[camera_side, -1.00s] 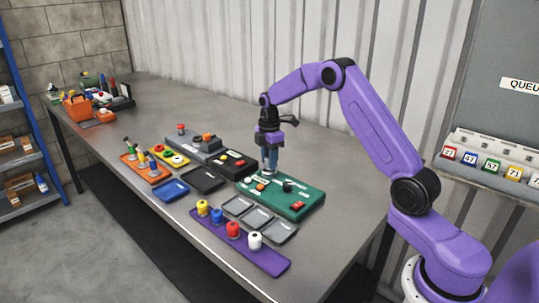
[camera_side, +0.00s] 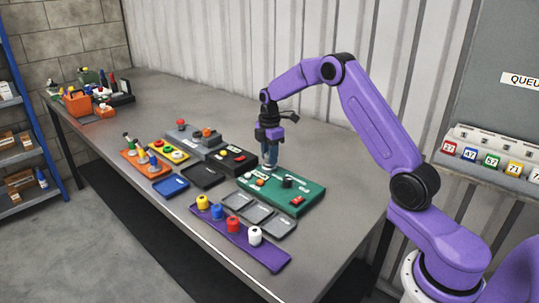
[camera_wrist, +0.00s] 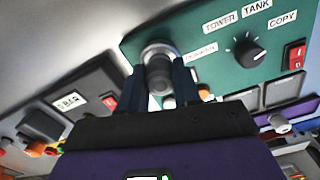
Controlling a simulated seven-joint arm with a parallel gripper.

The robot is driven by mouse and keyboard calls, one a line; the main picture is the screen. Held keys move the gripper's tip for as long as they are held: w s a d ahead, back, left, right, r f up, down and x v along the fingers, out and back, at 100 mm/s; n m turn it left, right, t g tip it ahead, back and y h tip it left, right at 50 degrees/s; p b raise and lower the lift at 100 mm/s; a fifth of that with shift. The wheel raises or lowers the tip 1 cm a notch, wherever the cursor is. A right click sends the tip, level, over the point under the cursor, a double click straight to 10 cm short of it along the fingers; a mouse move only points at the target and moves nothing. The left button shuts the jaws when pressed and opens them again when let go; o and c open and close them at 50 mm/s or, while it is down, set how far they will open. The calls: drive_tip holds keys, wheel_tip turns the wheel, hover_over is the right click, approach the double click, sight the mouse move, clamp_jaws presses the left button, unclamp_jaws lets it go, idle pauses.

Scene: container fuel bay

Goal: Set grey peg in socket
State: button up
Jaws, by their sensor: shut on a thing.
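My gripper (camera_wrist: 163,86) is shut on the grey peg (camera_wrist: 158,74), a dark grey cylinder between the two dark fingers in the wrist view. A shiny metal ring, which looks like the socket (camera_wrist: 155,47), shows at the peg's far end, on the left part of the green panel (camera_wrist: 210,50). Whether the peg's end is inside the ring or only above it, I cannot tell. In the side view my gripper (camera_side: 269,164) points down at the back-left part of the green panel (camera_side: 312,190). The peg is mostly hidden by the fingers there.
The green panel carries a black knob (camera_side: 287,182) and a red switch (camera_side: 297,200). A black-topped box (camera_side: 232,158) stands close on the left. Grey trays (camera_side: 255,217) and a purple tray (camera_side: 265,258) with coloured knobs lie in front. Bench behind the panel is clear.

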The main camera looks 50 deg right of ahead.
drive_tip(key=shift+f, duration=0.7)
idle(0.9)
drive_tip(key=o, duration=1.5)
drive_tip(key=shift+r, duration=4)
